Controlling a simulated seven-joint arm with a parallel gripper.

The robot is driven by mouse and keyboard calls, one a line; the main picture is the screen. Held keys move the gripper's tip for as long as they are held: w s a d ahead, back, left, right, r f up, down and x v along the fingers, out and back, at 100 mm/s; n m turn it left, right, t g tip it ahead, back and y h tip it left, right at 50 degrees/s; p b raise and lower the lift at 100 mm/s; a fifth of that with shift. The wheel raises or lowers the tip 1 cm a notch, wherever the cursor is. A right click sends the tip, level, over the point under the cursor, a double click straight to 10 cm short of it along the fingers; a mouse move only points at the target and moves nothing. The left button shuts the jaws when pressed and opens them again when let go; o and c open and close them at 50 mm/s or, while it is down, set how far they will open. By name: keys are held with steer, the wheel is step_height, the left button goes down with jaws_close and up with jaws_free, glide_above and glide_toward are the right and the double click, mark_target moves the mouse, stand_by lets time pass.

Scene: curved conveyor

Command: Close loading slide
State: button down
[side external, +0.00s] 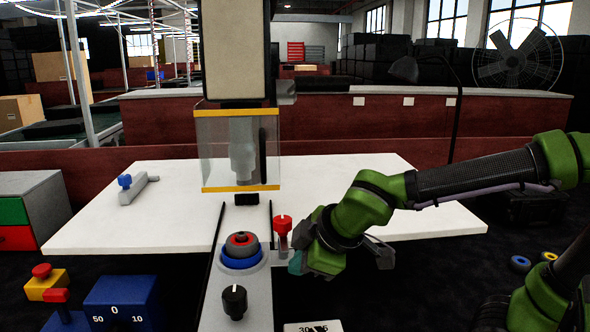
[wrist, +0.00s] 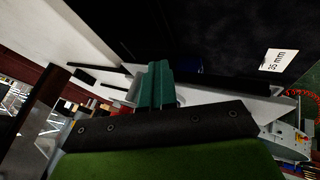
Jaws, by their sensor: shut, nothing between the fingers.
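The loading slide (side external: 254,298) is a pale grey plate at the lower centre of the side view, pulled out in front of the press. It carries stacked blue, grey and red rings (side external: 241,248), a black knob (side external: 234,300) and, at its right, an upright red-topped handle (side external: 283,224). My gripper (side external: 296,263) is low, just right of the slide and beside the handle's lower part; whether it touches is unclear. Its teal fingers are together in the wrist view (wrist: 155,85), with nothing seen between them. My wrist hides part of the slide's right side.
The press with its clear yellow-edged guard (side external: 237,150) stands behind the slide. Two dark rails (side external: 221,225) lead toward it across the white table (side external: 150,222). A blue dial box (side external: 118,303) and a yellow-red button box (side external: 45,285) stand at lower left. A blue-knobbed grey part (side external: 135,190) lies on the table.

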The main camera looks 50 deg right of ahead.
steer(key=w+d, duration=0.6)
steer(key=shift+w+d, duration=0.35)
steer(key=shift+d, duration=0.05)
